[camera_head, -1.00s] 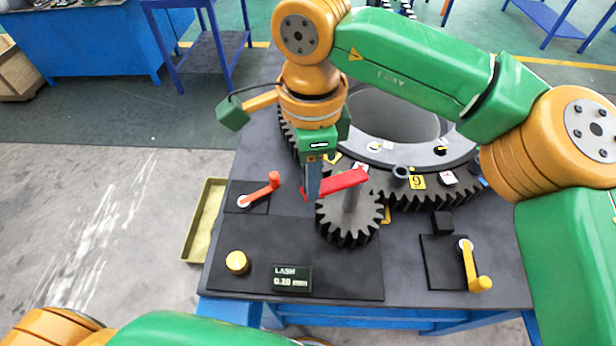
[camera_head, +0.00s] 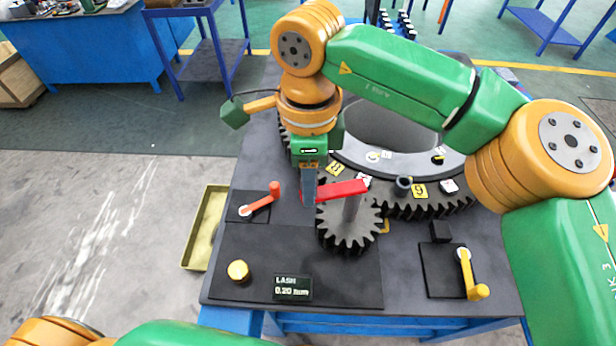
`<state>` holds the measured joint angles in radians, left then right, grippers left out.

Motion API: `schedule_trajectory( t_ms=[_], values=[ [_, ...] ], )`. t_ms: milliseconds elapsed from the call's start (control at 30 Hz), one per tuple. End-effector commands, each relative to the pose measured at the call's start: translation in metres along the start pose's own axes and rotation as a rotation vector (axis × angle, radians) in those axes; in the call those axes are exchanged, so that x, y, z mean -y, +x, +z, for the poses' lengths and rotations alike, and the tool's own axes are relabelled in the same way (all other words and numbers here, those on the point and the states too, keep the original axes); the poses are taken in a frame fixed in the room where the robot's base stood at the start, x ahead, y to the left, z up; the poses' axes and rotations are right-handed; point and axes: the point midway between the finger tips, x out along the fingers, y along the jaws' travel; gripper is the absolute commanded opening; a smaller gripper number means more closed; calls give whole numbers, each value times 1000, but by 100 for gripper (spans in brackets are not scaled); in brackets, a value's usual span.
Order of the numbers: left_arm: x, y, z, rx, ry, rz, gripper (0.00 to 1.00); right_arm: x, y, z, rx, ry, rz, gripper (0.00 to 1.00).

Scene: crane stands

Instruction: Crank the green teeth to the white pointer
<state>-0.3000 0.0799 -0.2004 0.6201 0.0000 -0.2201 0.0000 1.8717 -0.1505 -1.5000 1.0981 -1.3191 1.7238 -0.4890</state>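A red crank arm (camera_head: 343,190) sits on a post above a small dark pinion gear (camera_head: 347,234). The pinion meets the large dark ring gear (camera_head: 440,208) behind it. My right gripper (camera_head: 308,198) points down at the left, outer end of the crank. Its fingers show edge-on and appear closed on the handle there, which they mostly hide. Yellow and white tags, one a yellow "9" (camera_head: 420,190), lie on the ring. I cannot make out green teeth or the white pointer; my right arm covers part of the ring. My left gripper is out of view.
A small red lever (camera_head: 260,202) stands left of the pinion and a yellow lever (camera_head: 467,273) at the right. A yellow tray (camera_head: 207,228) lies left of the bench.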

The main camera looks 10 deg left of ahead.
Motion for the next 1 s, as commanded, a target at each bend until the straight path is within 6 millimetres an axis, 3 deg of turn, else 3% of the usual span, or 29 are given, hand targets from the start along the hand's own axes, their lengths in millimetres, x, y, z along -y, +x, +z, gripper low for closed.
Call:
schedule_trajectory(
  t_ms=[367, 700, 1000],
  values=[
    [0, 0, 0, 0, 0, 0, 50, 0, -3, 0, 0, -1, 3, 62],
    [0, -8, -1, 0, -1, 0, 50, 0, -67, 0, 1, -1, 2, 62],
    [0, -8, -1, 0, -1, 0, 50, 0, -70, 0, 1, -1, 4, 62]
  ],
)
